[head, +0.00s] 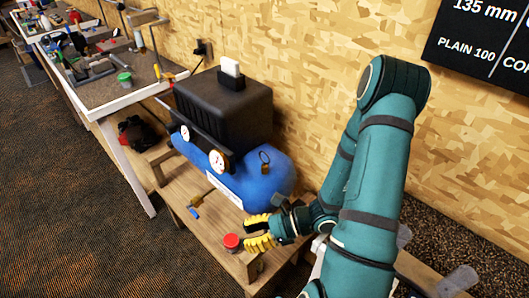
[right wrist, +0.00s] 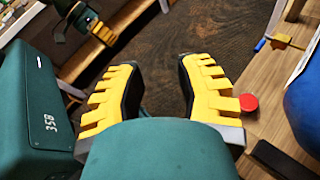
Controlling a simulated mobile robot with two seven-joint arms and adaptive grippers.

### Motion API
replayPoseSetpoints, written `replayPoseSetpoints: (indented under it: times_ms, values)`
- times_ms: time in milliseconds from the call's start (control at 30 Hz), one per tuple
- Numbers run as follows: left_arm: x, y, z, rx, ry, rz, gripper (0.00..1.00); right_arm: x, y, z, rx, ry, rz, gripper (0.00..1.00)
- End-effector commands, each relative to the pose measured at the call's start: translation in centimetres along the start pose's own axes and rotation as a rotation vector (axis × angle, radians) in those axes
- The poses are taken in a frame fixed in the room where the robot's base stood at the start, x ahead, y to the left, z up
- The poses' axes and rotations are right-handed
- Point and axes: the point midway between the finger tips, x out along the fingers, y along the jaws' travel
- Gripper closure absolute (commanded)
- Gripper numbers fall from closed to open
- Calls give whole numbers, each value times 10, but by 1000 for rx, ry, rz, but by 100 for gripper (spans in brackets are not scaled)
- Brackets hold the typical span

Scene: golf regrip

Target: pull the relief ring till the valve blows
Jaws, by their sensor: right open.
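The relief valve (head: 265,168) is a small brass fitting on top of the blue tank (head: 266,187), toward its right end. Its dark relief ring (head: 264,156) stands up above the brass. My right gripper (head: 249,232) is open with nothing between its yellow fingers. It is in front of and below the tank, beside a red cap (head: 232,241) and apart from the ring. In the right wrist view the open fingers (right wrist: 162,62) point over dark floor; the ring does not show there. My left gripper (right wrist: 101,31) appears at that view's upper left, its fingers too small to judge.
The tank has a black housing (head: 222,105) and a white-faced gauge (head: 218,161), on a low wooden bench (head: 178,208). A brass piece with a blue end (head: 196,209) lies in front. A workbench with tools (head: 97,80) stands left. The wooden wall is close behind.

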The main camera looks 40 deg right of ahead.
Motion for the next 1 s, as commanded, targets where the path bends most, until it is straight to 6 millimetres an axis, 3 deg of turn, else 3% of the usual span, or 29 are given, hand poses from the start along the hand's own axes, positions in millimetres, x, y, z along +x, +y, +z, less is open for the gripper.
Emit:
replayPoseSetpoints:
  times_ms: [33,100,200,300,400,567,1000]
  values:
    - [-1,0,0,0,1,0,53,-23,-24,11,61,-86,-147,66]
    - [-1,0,-1,-1,2,0,53,-56,-54,25,116,-204,-334,66]
    - [-2,1,-1,-1,2,0,53,-104,-84,38,149,-334,-556,66]
    - [-2,1,-1,-1,3,0,53,-140,-100,44,151,-416,-704,66]
    - [-2,1,-1,-1,3,0,53,-159,-107,48,147,-457,-779,66]
    - [-2,1,-1,-1,2,0,53,-156,-117,53,142,-471,-797,66]
    - [1,0,0,0,-1,0,53,-105,-176,82,142,-469,-792,66]
